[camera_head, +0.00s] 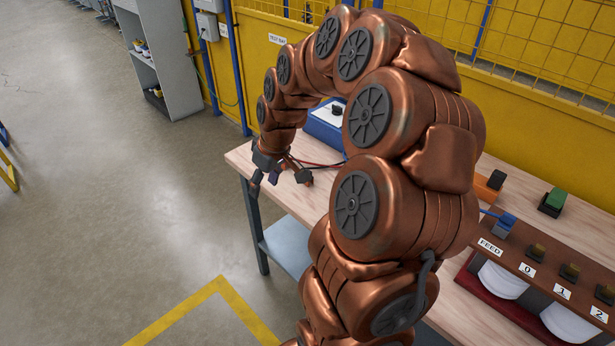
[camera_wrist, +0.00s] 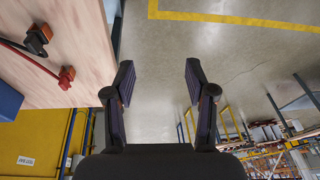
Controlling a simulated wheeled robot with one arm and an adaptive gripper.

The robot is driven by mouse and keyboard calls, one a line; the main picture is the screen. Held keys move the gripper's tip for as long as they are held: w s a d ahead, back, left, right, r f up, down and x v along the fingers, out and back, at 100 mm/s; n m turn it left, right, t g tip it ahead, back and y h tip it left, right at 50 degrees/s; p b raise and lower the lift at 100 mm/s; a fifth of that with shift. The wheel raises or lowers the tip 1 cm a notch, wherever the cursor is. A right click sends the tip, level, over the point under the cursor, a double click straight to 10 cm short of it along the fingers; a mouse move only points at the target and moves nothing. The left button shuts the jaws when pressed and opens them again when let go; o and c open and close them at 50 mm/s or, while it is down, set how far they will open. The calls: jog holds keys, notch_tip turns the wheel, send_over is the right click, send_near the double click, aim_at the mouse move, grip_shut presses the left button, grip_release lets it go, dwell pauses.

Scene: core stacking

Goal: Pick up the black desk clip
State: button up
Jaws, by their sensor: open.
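The black desk clip (camera_wrist: 38,38) lies on the wooden table at the left of the wrist view, on the end of a black cable, with some orange on it. A red clip (camera_wrist: 66,77) on a red cable lies near it. My gripper (camera_wrist: 158,80) is open, with nothing between its fingers. It is apart from both clips, to their right in the wrist view, and the floor shows between its fingers. In the head view my gripper (camera_head: 278,180) hangs by the table's left end; I cannot make out the black clip clearly there.
The wooden table (camera_head: 240,157) has a blue box (camera_head: 325,128) with cables at its back. A FEED rack (camera_head: 515,258) with numbered positions and several small blocks stand at the right. A yellow wall and mesh fence (camera_head: 540,45) run behind.

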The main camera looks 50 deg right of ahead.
jog(key=shift+m+t+h, duration=0.7)
jog(key=shift+t, duration=0.2)
jog(key=d+f, duration=0.2)
jog(key=d, duration=0.4)
jog(key=w+d+f, duration=0.1)
jog(key=d+f, duration=0.1)
jog(key=d, duration=0.4)
jog(key=d+f, duration=0.2)
jog(key=d, duration=0.4)
jog(key=shift+w+d+f, duration=0.2)
jog(key=shift+w+d, duration=0.05)
jog(key=shift+d, duration=0.15)
jog(key=shift+p+x, duration=0.6)
jog(key=shift+x, duration=0.6)
jog(key=shift+w+d+f+p, duration=0.2)
jog(key=shift+w+f+p, duration=0.65)
jog(key=shift+f, duration=0.2)
jog(key=shift+p+x, duration=0.4)
jog(key=shift+x, duration=0.9)
jog(key=shift+d, duration=0.1)
grip_shut()
